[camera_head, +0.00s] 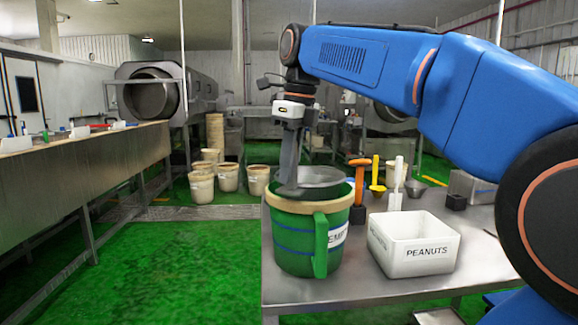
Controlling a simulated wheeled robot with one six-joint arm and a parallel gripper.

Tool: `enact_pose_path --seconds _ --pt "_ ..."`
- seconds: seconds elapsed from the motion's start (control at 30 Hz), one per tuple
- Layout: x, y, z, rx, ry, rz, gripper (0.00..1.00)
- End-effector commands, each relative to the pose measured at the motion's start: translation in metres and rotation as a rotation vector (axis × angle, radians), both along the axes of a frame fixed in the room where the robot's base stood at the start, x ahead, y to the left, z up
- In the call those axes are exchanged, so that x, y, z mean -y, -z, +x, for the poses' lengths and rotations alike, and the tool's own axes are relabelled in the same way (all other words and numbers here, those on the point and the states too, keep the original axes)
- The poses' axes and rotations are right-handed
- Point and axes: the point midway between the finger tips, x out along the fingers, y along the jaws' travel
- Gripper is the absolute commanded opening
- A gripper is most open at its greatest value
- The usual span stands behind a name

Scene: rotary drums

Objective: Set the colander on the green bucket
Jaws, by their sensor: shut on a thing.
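The green bucket (295,243) stands on the near left part of the metal table, with a tan rim, blue bands and a partly hidden label. The colander (322,178) is a dark grey bowl at the bucket's mouth. Its lower part is hidden by the bucket rim, so I cannot tell whether it rests on the rim or hangs just above it. My gripper (289,187) points down over the left side of the bucket and is shut on the colander's left edge.
A white bin marked PEANUTS (415,259) stands right of the bucket on the metal table (340,290). Behind it are upright tools with orange (359,180), yellow (376,175) and white (397,185) handles in dark blocks. Green floor lies open left of the table.

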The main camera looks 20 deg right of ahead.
Motion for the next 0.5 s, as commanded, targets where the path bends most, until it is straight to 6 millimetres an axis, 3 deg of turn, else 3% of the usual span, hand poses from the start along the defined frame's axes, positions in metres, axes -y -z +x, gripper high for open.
enact_pose_path --seconds 0.5 --pt "0.0 0.0102 -0.0001 0.001 0.0 0.0 0.0"
